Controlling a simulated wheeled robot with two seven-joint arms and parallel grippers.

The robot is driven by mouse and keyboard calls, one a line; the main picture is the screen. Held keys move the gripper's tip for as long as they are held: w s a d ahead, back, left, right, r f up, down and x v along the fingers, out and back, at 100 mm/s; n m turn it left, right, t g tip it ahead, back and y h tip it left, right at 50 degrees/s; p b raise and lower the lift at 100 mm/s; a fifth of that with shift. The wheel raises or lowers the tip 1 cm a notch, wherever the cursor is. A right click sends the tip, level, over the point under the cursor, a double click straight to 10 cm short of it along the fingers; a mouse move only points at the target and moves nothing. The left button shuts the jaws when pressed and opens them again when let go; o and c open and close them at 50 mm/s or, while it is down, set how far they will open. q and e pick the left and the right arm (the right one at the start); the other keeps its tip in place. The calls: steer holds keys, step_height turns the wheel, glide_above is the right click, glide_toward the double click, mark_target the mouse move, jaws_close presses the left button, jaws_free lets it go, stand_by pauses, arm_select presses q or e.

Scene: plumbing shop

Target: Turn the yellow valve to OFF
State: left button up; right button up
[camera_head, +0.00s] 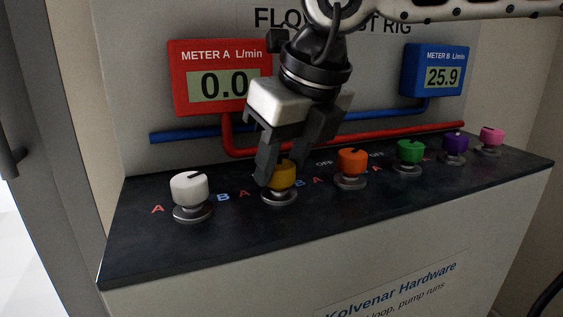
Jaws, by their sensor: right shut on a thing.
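The yellow valve (282,178) stands on the dark top of the test rig, second from the left, on a round metal base. My right gripper (275,170) comes down from above and is shut on the yellow knob, with a finger on its left side. The fingers hide part of the knob's top, so I cannot read where its mark points. A red A and a blue B show beside the valve. An OFF label (324,163) is printed behind and to its right. My left gripper is not in view.
A white knob (189,188) stands to the left; orange (352,163), green (411,152), purple (455,143) and pink (491,136) knobs stand to the right. Red meter A (219,76) reads 0.0; blue meter B (434,70) reads 25.9. Red and blue pipes run behind.

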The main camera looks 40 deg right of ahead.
steer(key=shift+d+r+n+y, duration=0.1)
steer(key=shift+n+y, duration=0.3)
steer(key=shift+n, duration=0.5)
steer(key=shift+w+n+y+p, duration=0.1)
steer(key=shift+n+y+p, duration=0.3)
steer(key=shift+n, duration=0.3)
steer(key=shift+n+g, duration=0.3)
steer(key=shift+n, duration=0.2)
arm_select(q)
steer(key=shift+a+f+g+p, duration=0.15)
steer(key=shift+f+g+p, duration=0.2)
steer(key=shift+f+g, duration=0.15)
arm_select(e)
steer(key=shift+n, duration=0.3)
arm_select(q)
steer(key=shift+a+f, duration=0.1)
arm_select(e)
steer(key=o, duration=1)
